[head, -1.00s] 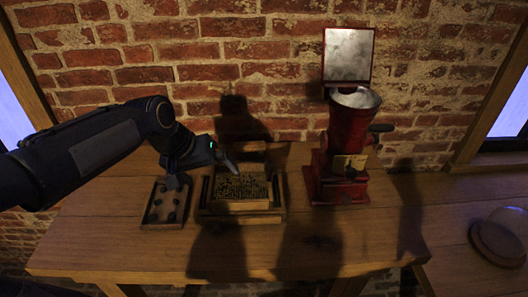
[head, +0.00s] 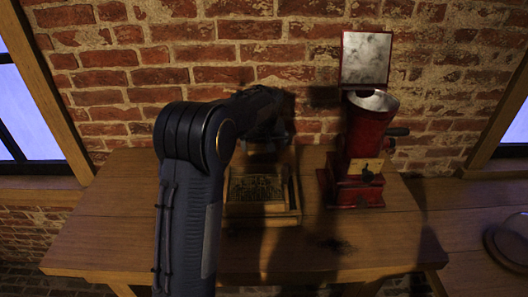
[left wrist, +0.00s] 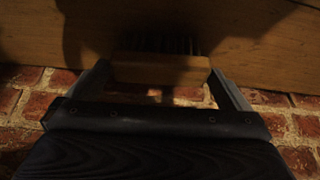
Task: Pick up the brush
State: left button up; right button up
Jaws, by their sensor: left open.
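The brush (left wrist: 162,68), a wooden block with dark bristles at its far side, shows in the left wrist view. It sits between the two fingers of my left gripper (left wrist: 160,75). The fingers are apart, one at each end of the block; I cannot tell whether either touches it. In the head view my left gripper (head: 270,132) is dark and dim behind the tray, and I cannot make out the brush clearly there. My right gripper is not in view.
A wooden tray (head: 292,216) with a dark grainy filling stands on the wooden table (head: 110,235). A red grinder (head: 362,150) with a raised square plate stands right of it. A brick wall (head: 240,50) rises close behind. My left arm hides the table's left middle.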

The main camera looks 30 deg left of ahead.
pick_arm(q)
jog(key=shift+x, duration=1.15)
jog(key=c, duration=0.6)
jog(key=shift+c, duration=0.2)
jog(key=shift+r, duration=0.1)
jog(key=shift+r, duration=0.6)
jog(key=s+d+r+b, duration=0.2)
jog(key=s+d+r, duration=0.6)
jog(key=s+r, duration=0.3)
jog(key=shift+s+r, duration=0.2)
jog(key=shift+r, duration=0.15)
